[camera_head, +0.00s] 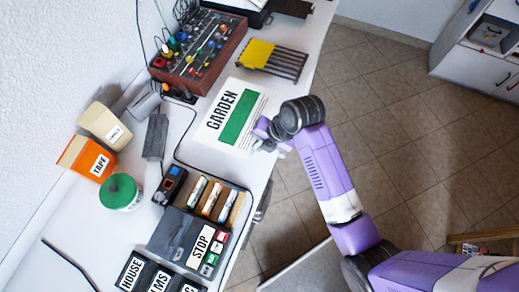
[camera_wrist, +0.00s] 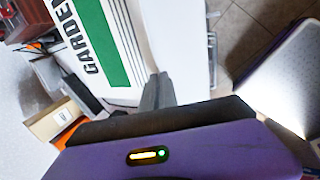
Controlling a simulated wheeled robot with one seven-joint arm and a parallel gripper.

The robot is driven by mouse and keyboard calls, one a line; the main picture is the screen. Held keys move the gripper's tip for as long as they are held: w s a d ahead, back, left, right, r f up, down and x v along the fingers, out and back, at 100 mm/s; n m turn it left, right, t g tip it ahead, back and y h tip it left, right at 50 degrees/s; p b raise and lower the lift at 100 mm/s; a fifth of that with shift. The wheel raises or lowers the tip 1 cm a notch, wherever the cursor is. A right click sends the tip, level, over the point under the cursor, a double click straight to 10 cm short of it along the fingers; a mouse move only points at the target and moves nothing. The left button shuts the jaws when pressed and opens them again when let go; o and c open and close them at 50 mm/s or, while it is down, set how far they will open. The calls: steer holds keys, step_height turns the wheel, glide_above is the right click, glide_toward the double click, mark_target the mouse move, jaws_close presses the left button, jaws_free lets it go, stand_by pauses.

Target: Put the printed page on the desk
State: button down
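The printed page (camera_head: 232,117) is white with the word GARDEN, a green block and fine text lines. It is over the far-middle part of the white desk (camera_head: 303,55), and I cannot tell whether it touches the surface. My gripper (camera_head: 266,131) is at the page's right edge. In the wrist view, the page (camera_wrist: 104,45) reaches down to my gripper (camera_wrist: 157,92), whose grey fingers are close together at its edge and look shut on it. The fingertips are partly hidden.
Behind the page stands a mixer-like box with knobs (camera_head: 197,52); a yellow-topped rack (camera_head: 272,58) is beyond. Nearer are an orange TAPE box (camera_head: 88,160), a green-lidded jar (camera_head: 121,192) and an organizer with a STOP label (camera_head: 203,240). Tiled floor lies right.

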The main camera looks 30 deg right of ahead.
mark_target(259, 157)
steer(key=shift+f, duration=2.65)
steer(key=c, duration=2)
jaws_free()
steer(key=shift+o, duration=0.3)
